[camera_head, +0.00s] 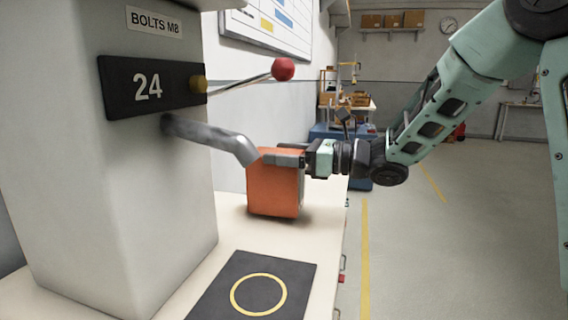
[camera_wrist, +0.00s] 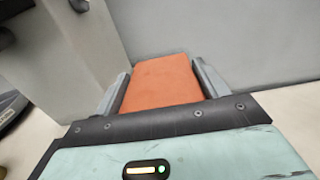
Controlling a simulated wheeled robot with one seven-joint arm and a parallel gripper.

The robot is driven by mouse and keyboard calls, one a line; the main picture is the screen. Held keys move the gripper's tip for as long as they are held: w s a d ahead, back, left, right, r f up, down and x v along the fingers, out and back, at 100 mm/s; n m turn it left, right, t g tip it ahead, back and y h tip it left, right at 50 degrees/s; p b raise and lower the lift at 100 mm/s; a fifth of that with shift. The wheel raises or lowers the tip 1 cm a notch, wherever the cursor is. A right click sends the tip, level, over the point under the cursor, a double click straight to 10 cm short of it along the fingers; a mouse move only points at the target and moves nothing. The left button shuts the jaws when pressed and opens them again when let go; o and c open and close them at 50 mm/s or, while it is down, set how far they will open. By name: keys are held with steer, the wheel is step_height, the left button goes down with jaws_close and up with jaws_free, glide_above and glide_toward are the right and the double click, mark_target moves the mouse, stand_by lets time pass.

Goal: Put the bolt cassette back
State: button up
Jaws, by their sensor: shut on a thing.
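The orange bolt cassette (camera_head: 274,186) is upright at the counter's back part, beside the grey dispenser column (camera_head: 120,200) labelled BOLTS M8. My gripper (camera_head: 282,158) is shut on the cassette near its top, reaching in from the right. In the wrist view the cassette (camera_wrist: 160,82) sits between my two fingers (camera_wrist: 158,90). A shadow lies under the cassette; I cannot tell whether it touches the counter. The column's slanted metal spout (camera_head: 212,138) ends close to the cassette's upper left.
A black mat (camera_head: 225,292) with a yellow ring lies bare on the counter (camera_head: 228,240) in front. A lever with a red knob (camera_head: 284,69) juts from the column above the cassette. The display (camera_head: 150,88) reads 24. Open floor (camera_head: 430,250) lies to the right.

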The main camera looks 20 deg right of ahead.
steer(key=shift+f, duration=0.7)
steer(key=o, duration=1.5)
steer(key=v, duration=1.2)
steer(key=shift+b, duration=0.3)
